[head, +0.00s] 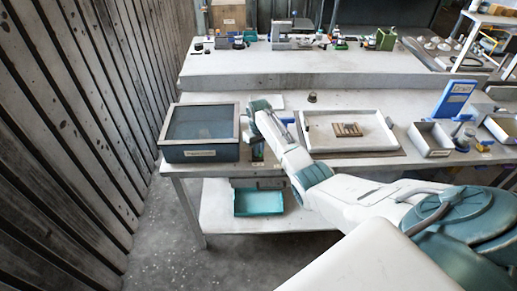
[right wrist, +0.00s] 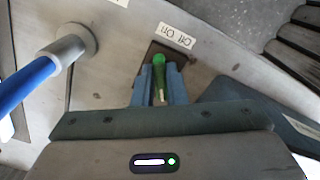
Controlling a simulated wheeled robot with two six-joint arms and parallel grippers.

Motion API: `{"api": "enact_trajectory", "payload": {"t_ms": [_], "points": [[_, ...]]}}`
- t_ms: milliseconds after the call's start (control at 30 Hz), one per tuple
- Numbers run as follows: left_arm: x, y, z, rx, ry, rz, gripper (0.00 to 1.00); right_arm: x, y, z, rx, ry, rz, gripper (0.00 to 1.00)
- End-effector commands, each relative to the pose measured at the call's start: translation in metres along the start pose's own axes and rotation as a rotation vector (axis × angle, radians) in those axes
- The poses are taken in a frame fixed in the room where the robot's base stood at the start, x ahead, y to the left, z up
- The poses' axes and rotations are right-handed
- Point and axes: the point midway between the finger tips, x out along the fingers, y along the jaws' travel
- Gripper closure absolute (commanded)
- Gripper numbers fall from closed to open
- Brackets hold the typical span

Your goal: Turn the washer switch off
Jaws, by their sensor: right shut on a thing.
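The washer switch shows in the right wrist view as a lever with a green tip (right wrist: 159,60) on a small brown plate (right wrist: 180,58). Which way the lever is set I cannot tell. In the head view my right arm reaches to the bench beside the dark-topped box; the arm hides the fingertips and switch there. My left gripper is not in view.
The dark-topped box (head: 200,152) stands close left of my right wrist. A blue rod with a grey end (right wrist: 65,50) is near the gripper. A white tray (head: 385,141) with a brown piece (head: 347,129) is to the right. A teal bin (head: 258,202) sits on the lower shelf.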

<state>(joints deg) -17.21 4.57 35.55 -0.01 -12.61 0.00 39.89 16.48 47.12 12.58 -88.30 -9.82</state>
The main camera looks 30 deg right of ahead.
Motion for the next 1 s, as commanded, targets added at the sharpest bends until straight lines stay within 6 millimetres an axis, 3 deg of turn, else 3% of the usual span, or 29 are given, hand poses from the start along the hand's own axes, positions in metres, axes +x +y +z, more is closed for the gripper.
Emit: {"api": "enact_trajectory", "payload": {"t_ms": [467,500,600,1000], "points": [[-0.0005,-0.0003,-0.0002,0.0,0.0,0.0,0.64,-0.0022,0.0008,-0.0017,-0.013,0.005,0.002,1.0],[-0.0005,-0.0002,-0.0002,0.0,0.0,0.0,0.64,-0.0022,0.0008,-0.0017,-0.013,0.005,0.002,0.8],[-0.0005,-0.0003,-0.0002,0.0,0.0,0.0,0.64,-0.0018,0.0006,-0.0013,-0.012,0.004,0.001,0.66],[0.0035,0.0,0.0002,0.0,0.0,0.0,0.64,-0.01,0.0006,-0.0015,-0.012,0.005,0.001,0.66]]}}
